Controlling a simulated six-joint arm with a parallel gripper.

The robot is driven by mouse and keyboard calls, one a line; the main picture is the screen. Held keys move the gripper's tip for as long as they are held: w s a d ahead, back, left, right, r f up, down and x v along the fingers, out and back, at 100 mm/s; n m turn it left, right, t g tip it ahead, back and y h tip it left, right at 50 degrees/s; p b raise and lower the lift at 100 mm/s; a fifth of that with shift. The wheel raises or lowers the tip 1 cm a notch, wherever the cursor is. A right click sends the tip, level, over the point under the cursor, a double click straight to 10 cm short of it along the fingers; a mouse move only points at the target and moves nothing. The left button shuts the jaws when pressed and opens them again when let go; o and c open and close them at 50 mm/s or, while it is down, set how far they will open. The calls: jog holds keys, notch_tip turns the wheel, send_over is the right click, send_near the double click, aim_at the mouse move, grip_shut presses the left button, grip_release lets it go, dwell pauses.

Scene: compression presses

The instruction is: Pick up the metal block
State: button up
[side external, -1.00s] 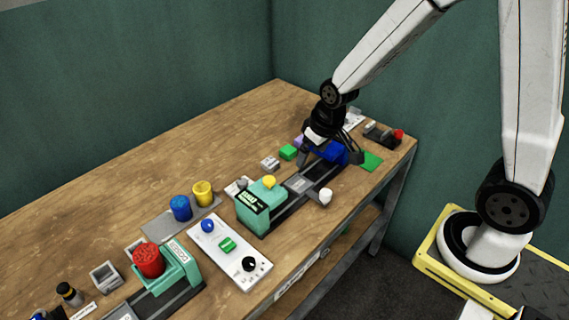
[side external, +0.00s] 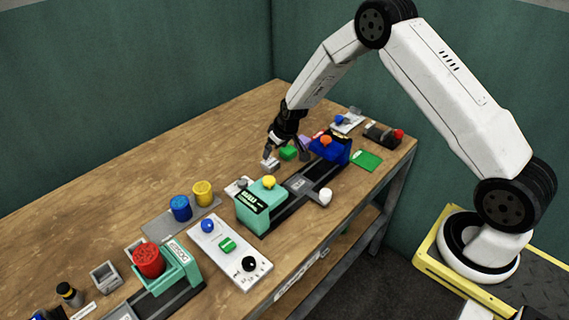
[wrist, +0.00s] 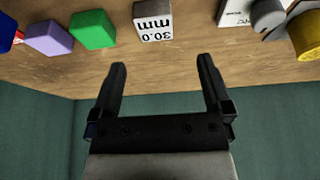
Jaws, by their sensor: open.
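The metal block is a small silver-grey block (side external: 270,163) on the wooden table, left of a green block in the side view. In the wrist view the block (wrist: 153,21) shows a white face marked "30.0 mm" at the top centre. My gripper (side external: 287,153) is above the table close to the block, fingers pointing down. In the wrist view its two fingers (wrist: 162,63) are spread apart with nothing between them, and the block lies beyond their tips. The exact height above the block is hard to tell.
A green block (wrist: 93,30) and a purple block (wrist: 48,37) lie beside the metal block. The teal press (side external: 262,206) and blue press part (side external: 331,149) stand nearby on a dark rail. The table's far left area is bare.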

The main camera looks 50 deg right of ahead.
aim_at(270, 162)
jog(key=shift+w+d+f, duration=0.15)
jog(key=shift+w+f, duration=0.05)
jog(key=shift+f, duration=0.15)
jog(key=shift+x, duration=1.25)
jog(key=shift+f, duration=0.15)
jog(key=shift+d+x, duration=0.2)
jog(key=shift+x, duration=2.3)
grip_shut()
